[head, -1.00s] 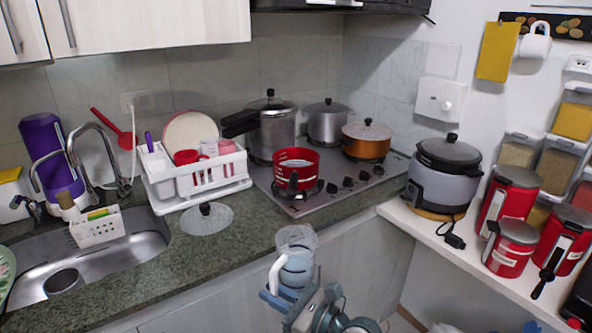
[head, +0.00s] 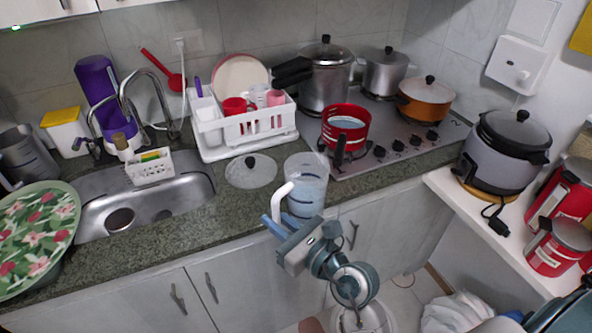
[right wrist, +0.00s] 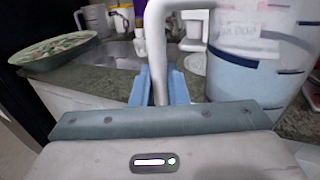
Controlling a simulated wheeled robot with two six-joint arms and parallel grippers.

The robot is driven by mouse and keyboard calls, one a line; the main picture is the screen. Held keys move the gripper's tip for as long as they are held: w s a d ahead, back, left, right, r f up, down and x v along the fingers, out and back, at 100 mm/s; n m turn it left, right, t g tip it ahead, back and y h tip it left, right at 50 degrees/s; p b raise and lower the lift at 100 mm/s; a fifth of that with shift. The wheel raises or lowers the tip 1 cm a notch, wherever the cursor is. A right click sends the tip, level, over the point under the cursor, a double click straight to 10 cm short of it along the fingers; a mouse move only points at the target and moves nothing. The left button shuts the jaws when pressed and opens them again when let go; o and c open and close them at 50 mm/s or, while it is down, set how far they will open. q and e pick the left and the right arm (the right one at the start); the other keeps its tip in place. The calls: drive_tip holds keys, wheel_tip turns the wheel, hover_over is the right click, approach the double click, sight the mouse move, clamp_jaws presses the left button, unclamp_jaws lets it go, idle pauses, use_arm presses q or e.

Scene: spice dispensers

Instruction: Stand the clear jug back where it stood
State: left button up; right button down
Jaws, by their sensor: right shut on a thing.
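The clear jug (head: 308,187) is upright at the counter's front edge, in front of the stove's left end in the head view. It has a white handle (head: 277,203) and a bluish lower part. My right gripper (head: 274,226) is shut on the handle. The right wrist view shows the blue fingers (right wrist: 160,88) around the lower handle and the jug's wall (right wrist: 250,65) close on the right. I cannot tell whether its base touches the counter. My left gripper is not in view.
A pot lid (head: 250,172) lies just left of the jug. Behind are a white dish rack (head: 247,138) and a red pot (head: 345,128) on the stove. The sink (head: 150,210) and a floral tray (head: 38,235) are at left. Bare counter (head: 225,222) lies between sink and jug.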

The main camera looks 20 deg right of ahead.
drive_tip(key=shift+w+a+r, duration=0.1)
drive_tip(key=shift+w+r, duration=0.05)
drive_tip(key=shift+r, duration=0.35)
drive_tip(key=shift+w+r, duration=0.1)
drive_tip(key=shift+w, duration=0.25)
drive_tip(key=shift+w+d+f+p, duration=0.55)
drive_tip(key=shift+w+d+f, duration=0.3)
drive_tip(key=shift+w, duration=1.55)
drive_tip(key=shift+w+d+f+p, duration=0.65)
drive_tip(key=shift+w+f, duration=0.25)
drive_tip(key=shift+w, duration=1.55)
drive_tip(key=shift+w+d+f+p, duration=0.5)
drive_tip(key=shift+w+d+f, duration=0.35)
drive_tip(key=shift+w, duration=1.55)
